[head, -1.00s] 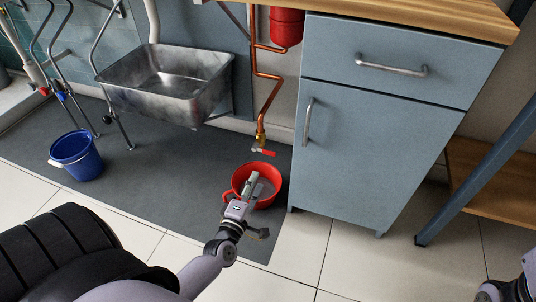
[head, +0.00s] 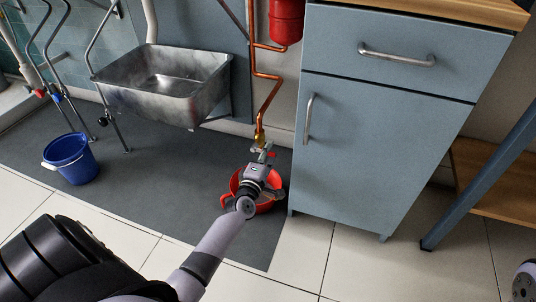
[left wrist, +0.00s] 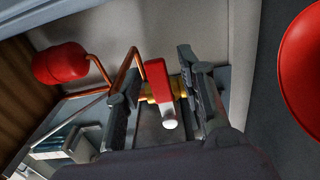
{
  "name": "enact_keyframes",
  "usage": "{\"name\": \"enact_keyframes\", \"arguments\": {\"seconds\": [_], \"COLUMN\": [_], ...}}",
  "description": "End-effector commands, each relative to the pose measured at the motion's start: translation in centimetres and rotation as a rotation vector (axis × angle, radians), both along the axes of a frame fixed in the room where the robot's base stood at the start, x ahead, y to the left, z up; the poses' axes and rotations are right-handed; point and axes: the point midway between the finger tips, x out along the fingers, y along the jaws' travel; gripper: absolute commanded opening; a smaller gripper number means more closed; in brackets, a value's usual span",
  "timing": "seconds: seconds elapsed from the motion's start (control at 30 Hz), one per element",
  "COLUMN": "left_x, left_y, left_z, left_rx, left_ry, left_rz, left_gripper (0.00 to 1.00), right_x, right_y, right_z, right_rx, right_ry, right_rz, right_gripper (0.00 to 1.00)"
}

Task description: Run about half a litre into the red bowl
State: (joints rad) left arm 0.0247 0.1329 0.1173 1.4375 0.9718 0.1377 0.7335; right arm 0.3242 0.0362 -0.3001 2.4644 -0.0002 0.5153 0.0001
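The red bowl (head: 237,184) stands on the grey mat below the copper pipe's tap (head: 260,138), partly hidden by my left arm. Its red side also shows at the right edge of the left wrist view (left wrist: 303,60). My left gripper (head: 264,156) is above the bowl, at the tap. In the left wrist view its fingers (left wrist: 160,100) are apart, with the tap's red handle (left wrist: 157,82) and brass body between them. Gaps show beside the handle. No running water is visible. My right gripper is out of view; only a bit of that arm shows.
A blue bucket (head: 71,158) stands on the mat at left. A steel sink (head: 165,85) hangs behind it. A blue-grey cabinet (head: 375,150) stands close to the right of the tap. A red tank (head: 286,22) is above on the pipe. Mat left of the bowl is clear.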

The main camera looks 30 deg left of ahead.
Motion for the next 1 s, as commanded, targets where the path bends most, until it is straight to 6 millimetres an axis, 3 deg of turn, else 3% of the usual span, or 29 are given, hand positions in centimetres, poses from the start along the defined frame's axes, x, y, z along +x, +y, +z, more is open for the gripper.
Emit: {"name": "enact_keyframes", "arguments": {"seconds": [0.1,0.6,1.0], "left_x": [-0.02,-0.03,-0.04], "left_y": [-0.01,-0.03,-0.03], "left_z": [0.00,-0.01,-0.04], "left_rx": [0.000,0.000,0.000], "left_ry": [0.000,0.000,0.001], "left_rz": [0.000,0.000,0.000], "left_gripper": [0.34,0.01,0.00], "right_x": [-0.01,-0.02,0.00], "right_y": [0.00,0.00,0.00], "right_z": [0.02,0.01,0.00], "right_rx": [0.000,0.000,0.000], "right_ry": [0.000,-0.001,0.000], "right_rz": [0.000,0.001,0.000], "right_gripper": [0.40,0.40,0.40]}}
